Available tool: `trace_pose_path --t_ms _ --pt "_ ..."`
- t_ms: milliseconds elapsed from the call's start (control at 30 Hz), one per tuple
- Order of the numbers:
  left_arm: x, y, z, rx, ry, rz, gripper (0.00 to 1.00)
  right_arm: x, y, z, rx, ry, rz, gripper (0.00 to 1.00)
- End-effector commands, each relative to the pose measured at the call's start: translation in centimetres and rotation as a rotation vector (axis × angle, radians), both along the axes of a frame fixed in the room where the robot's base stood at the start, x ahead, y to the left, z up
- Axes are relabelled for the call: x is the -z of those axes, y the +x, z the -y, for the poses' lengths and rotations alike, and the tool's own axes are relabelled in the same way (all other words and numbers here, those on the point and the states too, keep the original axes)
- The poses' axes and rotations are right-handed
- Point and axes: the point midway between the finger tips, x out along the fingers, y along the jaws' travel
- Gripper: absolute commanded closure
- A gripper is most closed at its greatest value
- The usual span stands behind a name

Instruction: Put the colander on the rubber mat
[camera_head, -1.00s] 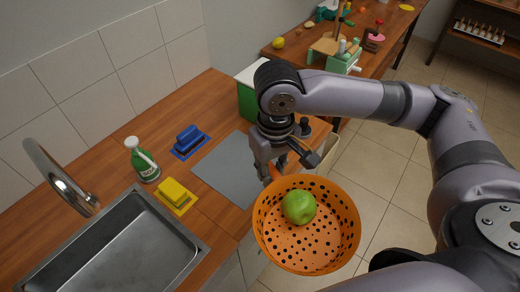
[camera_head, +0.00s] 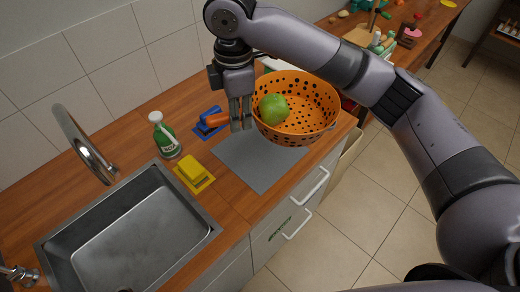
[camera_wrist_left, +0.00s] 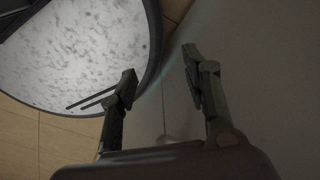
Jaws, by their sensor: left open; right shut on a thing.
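The orange colander (camera_head: 325,104) with a green apple (camera_head: 273,109) inside is in the head view, over the far part of the grey rubber mat (camera_head: 258,168). My left gripper (camera_wrist_left: 160,82) is open and empty in the left wrist view, away from the colander.
The sink (camera_head: 130,235) is at the lower left. The counter's front edge runs close to the mat.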

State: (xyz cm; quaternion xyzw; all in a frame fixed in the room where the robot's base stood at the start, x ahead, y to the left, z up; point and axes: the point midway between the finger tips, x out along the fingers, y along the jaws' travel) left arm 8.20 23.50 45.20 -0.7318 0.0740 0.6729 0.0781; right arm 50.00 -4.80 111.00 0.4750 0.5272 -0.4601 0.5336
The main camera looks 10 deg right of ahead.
Motion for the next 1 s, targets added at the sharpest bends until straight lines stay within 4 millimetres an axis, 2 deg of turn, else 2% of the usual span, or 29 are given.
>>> trace_pose_path --t_ms 33,200,467,567,1000 --pt "0.1 0.1 0.0 0.000 0.000 0.001 0.56 -0.5 0.3 -0.9 -0.074 0.000 0.002 1.00" --pt "0.1 0.3 0.0 0.000 0.000 0.004 0.56 -1.3 0.7 -3.0 -0.303 -0.012 -0.006 1.00" --pt "0.0 0.6 0.0 0.000 -0.001 0.009 0.56 -1.5 0.9 -4.2 -0.454 -0.018 -0.016 1.00" --pt "-0.2 0.6 0.0 0.000 -0.001 0.009 0.56 0.0 0.9 -4.2 -0.462 -0.019 -0.020 1.00" --pt "-2.3 0.6 0.0 -0.001 -0.001 0.009 0.56 11.1 0.8 -4.2 -0.459 -0.019 -0.018 1.00"
